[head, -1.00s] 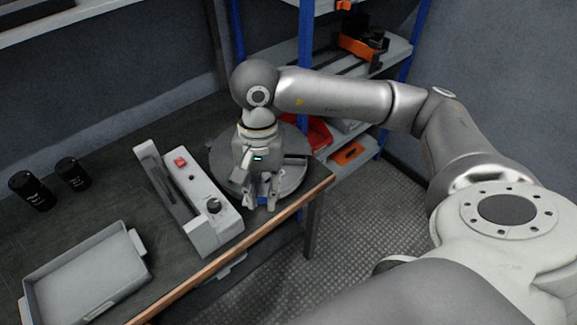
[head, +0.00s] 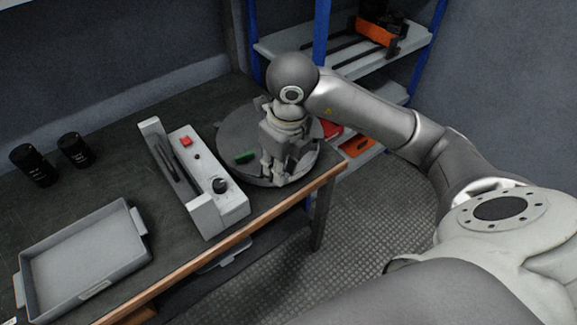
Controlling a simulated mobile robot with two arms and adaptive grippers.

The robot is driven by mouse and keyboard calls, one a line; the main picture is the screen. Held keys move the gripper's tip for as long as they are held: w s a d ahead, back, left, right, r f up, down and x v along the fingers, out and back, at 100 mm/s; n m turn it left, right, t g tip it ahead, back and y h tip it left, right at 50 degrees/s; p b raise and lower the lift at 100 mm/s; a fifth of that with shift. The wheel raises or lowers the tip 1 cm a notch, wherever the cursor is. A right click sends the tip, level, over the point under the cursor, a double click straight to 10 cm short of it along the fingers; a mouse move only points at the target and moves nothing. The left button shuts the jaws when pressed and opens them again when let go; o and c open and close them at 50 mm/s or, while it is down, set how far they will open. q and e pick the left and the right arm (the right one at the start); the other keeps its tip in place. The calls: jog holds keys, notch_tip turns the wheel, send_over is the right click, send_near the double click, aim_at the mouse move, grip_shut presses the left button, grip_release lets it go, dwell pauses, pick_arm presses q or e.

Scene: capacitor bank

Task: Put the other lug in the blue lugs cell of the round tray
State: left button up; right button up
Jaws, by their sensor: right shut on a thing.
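The round grey tray (head: 234,138) sits on the bench near its right end. A small green patch (head: 245,157) shows on its left part. My right gripper (head: 277,174) points down over the front of the tray, its fingers low at the tray's surface. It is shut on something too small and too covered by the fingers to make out. No lug can be picked out, and no blue cell shows; the gripper and wrist hide part of the tray. My left gripper is not in view.
A light grey device (head: 207,213) with a red button and black knob stands left of the round tray. An empty grey rectangular tray (head: 137,221) lies front left. Two black cylinders (head: 33,165) (head: 74,150) stand behind it. Shelves (head: 290,45) with blue posts rise at the back right.

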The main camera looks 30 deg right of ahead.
jog(key=shift+w+d+f+m, duration=0.1)
jog(key=shift+d+f+m, duration=0.15)
jog(key=shift+m, duration=0.55)
jog(key=w+d+f, duration=0.4)
jog(key=w+d+f+p, duration=0.1)
jog(key=w+d+f, duration=0.3)
jog(key=w, duration=0.1)
jog(key=shift+w+d+f+p, duration=0.3)
jog(key=shift+d+f, duration=0.05)
jog(key=shift+w+d+f, duration=0.15)
jog(key=shift+f, duration=0.2)
jog(key=shift+w+d+f, duration=0.15)
jog(key=shift+f, duration=0.2)
notch_tip(320, 180, down, 2)
jog(key=shift+f+p, duration=0.2)
jog(key=shift+p, duration=0.3)
jog(key=shift+f, duration=0.15)
jog(key=shift+f, duration=0.15)
